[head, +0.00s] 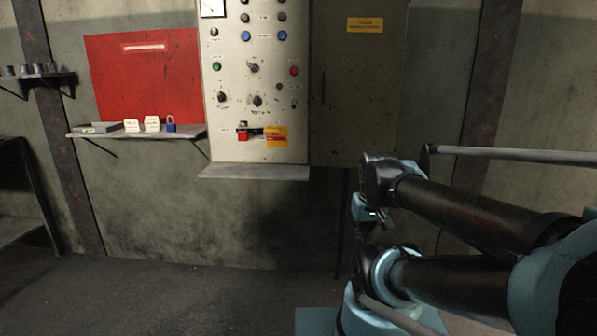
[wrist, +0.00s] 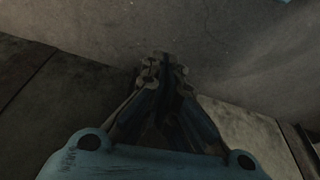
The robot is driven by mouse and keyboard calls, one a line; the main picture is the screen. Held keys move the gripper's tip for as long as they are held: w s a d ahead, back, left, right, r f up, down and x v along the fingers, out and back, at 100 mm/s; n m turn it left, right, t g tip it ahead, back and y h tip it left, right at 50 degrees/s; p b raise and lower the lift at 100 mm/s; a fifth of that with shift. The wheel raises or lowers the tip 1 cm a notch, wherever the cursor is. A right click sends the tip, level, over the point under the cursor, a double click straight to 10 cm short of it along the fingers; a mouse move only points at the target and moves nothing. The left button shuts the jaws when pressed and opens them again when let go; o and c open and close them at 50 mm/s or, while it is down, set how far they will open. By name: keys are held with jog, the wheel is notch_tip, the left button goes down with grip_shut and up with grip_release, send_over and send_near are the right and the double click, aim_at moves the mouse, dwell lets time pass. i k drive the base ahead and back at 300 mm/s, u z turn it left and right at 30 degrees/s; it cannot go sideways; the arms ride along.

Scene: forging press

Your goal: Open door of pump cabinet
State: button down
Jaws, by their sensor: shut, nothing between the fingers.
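A dark olive cabinet front (head: 365,105) with a yellow label (head: 365,25) near its top is on the wall in the head view, right of the pale control panel. A thin dark upright mark, perhaps its handle (head: 323,87), shows near its left edge. Its front looks flat; the label is too small to read. My gripper (wrist: 165,70) is shut and empty in the wrist view, with bare concrete and floor beyond it. No cabinet or handle shows there. In the head view my arm is at the lower right, below and in front of the cabinet.
The pale control panel (head: 255,120) has knobs, buttons and a small ledge (head: 254,172). A red board (head: 145,75) hangs left of it above a shelf (head: 100,132) with tags and a blue padlock (head: 171,124). The floor (head: 150,295) in front is clear.

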aim_at(358, 46)
jog(key=u, duration=0.55)
jog(key=k, duration=1.45)
jog(key=z, duration=0.65)
jog(key=i, duration=1)
